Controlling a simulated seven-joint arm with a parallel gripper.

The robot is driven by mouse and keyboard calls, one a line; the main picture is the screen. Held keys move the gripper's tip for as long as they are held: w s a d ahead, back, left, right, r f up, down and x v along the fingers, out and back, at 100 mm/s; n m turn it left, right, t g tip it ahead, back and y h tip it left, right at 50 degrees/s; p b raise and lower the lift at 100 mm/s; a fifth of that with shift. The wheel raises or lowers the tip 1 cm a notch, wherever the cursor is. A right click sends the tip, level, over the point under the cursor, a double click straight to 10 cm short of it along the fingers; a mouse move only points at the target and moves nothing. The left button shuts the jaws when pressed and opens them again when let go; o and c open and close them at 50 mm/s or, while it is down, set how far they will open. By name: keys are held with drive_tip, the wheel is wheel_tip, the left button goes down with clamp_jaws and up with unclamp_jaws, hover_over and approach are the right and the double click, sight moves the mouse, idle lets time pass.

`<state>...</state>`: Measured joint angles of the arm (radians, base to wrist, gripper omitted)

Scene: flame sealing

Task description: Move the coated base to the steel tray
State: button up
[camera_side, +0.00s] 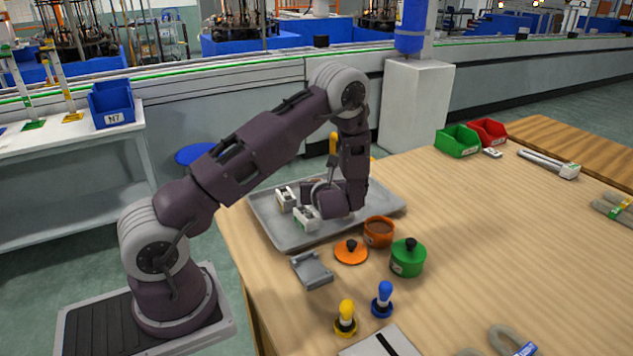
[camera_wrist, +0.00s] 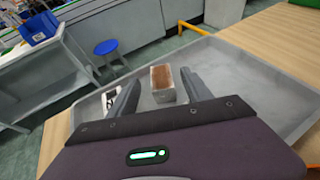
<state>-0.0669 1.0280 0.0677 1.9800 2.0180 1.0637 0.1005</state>
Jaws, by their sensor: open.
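The coated base (camera_wrist: 163,84), a pale block with a brown top, sits on the steel tray (camera_wrist: 262,85) in the wrist view. My gripper (camera_wrist: 160,79) is open, with one dark finger on each side of the block; I cannot tell whether either touches it. In the side view my gripper (camera_side: 318,200) is low over the steel tray (camera_side: 382,198), and the arm partly hides what lies under it. A brownish patch behind my gripper there may be the base.
An orange pot (camera_side: 379,232), orange lid (camera_side: 351,252), green pot (camera_side: 407,258) and grey bracket (camera_side: 312,270) lie just in front of the tray.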

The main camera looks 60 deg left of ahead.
drive_tip(key=v, duration=0.4)
drive_tip(key=shift+s+a+r, duration=0.1)
drive_tip(key=shift+a+r, duration=0.05)
drive_tip(key=shift+r, duration=0.15)
drive_tip(key=s+d+r+n+g+h, duration=0.2)
drive_tip(key=s+d+r+n+g, duration=0.35)
drive_tip(key=s+r+n, duration=0.8)
drive_tip(key=s+d+r+n+t+h, duration=0.3)
drive_tip(key=s+d+n+h, duration=0.1)
drive_tip(key=d, duration=0.7)
drive_tip(key=s+d+r+n+t+h, duration=0.3)
drive_tip(key=s+d+n+h, duration=0.2)
drive_tip(key=d, duration=0.6)
drive_tip(key=shift+s+r+h, duration=0.25)
drive_tip(key=shift+s+h, duration=0.4)
drive_tip(key=shift+h, duration=0.05)
